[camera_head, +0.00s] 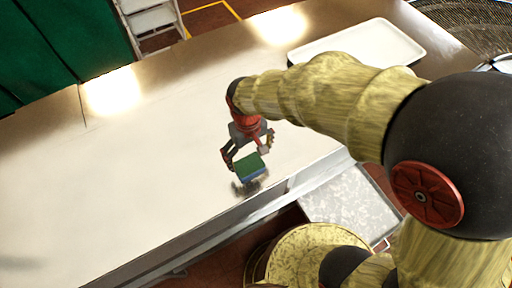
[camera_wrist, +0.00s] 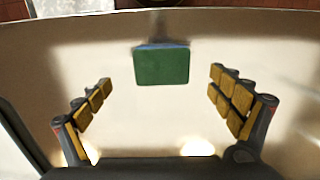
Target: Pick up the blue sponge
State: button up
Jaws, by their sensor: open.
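The blue sponge (camera_head: 251,174) has a green top face and lies on the pale, shiny counter near its front edge. In the wrist view the sponge (camera_wrist: 162,67) is at the upper middle, with its green face toward the camera and a thin blue strip along its far edge. My gripper (camera_head: 247,149) is low over the counter beside the sponge, its fingers spread. In the wrist view my gripper (camera_wrist: 160,93) is open and empty, with the sponge centred between the two fingers but beyond their tips. I see no contact with it.
The counter (camera_head: 100,180) is bare to the left of the sponge. A white tray (camera_head: 365,42) lies at its far right end. A grey speckled cart top (camera_head: 350,205) and a round yellowish container (camera_head: 310,255) stand below the front edge.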

aim_at(249, 164)
jog(key=shift+w, duration=0.35)
jog(key=f, duration=0.4)
jog(key=f+p, duration=0.1)
jog(key=f, duration=0.1)
jog(key=shift+s+a+f, duration=0.15)
jog(key=shift+s+f, duration=0.15)
jog(key=shift+s, duration=0.05)
jog(key=shift+w+f, duration=0.1)
jog(key=shift+f, duration=0.2)
jog(key=shift+c, duration=0.2)
jog(key=shift+c, duration=1.1)
jog(key=c, duration=0.6)
jog(key=shift+r, duration=0.1)
